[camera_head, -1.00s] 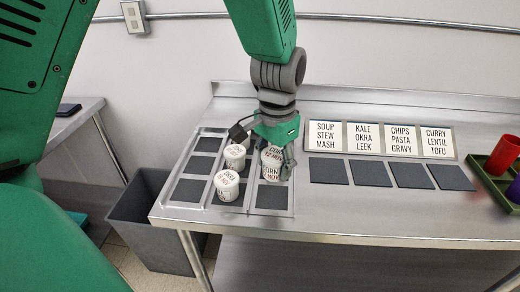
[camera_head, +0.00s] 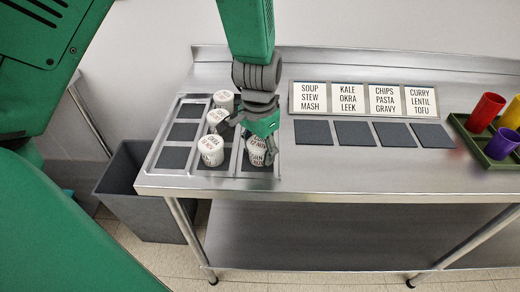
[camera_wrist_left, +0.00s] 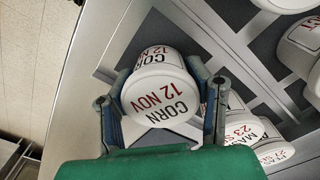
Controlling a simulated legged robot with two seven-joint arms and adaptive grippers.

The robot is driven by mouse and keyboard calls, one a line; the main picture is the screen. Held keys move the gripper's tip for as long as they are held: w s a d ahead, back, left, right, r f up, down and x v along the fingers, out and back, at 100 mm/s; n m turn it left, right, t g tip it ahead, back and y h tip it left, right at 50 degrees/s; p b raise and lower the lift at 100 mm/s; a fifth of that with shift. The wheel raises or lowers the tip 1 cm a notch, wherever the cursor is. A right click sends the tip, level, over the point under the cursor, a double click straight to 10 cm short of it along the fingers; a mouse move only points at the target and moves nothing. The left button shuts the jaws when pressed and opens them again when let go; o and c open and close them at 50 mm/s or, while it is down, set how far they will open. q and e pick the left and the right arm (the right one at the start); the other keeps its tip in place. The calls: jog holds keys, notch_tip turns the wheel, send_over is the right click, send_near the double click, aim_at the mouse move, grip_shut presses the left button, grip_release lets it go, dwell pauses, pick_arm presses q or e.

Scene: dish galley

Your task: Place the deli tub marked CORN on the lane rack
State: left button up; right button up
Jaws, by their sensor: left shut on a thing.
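The CORN tub (camera_head: 257,152), white with dark and red print, is gripped by my left gripper (camera_head: 262,137) at the front right part of the lane rack (camera_head: 152,166). In the left wrist view, the lid of the CORN tub (camera_wrist_left: 160,100) faces the camera, reads CORN 12 NOV, and sits between the two fingers of my left gripper (camera_wrist_left: 162,112). The tub is over the front dark square of the rightmost lane. I cannot tell whether its base touches the rack. My right gripper is not in view.
Three white tubs stand in the middle lane: a front one (camera_head: 210,150), a middle one (camera_head: 216,120) and a back one (camera_head: 224,99). The left lane is empty. Label cards (camera_head: 362,99) and dark mats (camera_head: 355,133) are to the right, then a green tray (camera_head: 465,133) with cups. A grey bin (camera_head: 150,205) stands below left.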

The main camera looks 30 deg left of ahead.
aim_at(258, 143)
pick_arm(q)
jog(key=shift+s, duration=0.1)
jog(key=o, duration=1.2)
jog(key=shift+a, duration=0.1)
jog(key=shift+o, duration=0.2)
jog(key=shift+a+f, duration=0.1)
notch_tip(258, 143, up, 12)
jog(key=shift+r+p, duration=0.2)
jog(key=shift+p, duration=0.35)
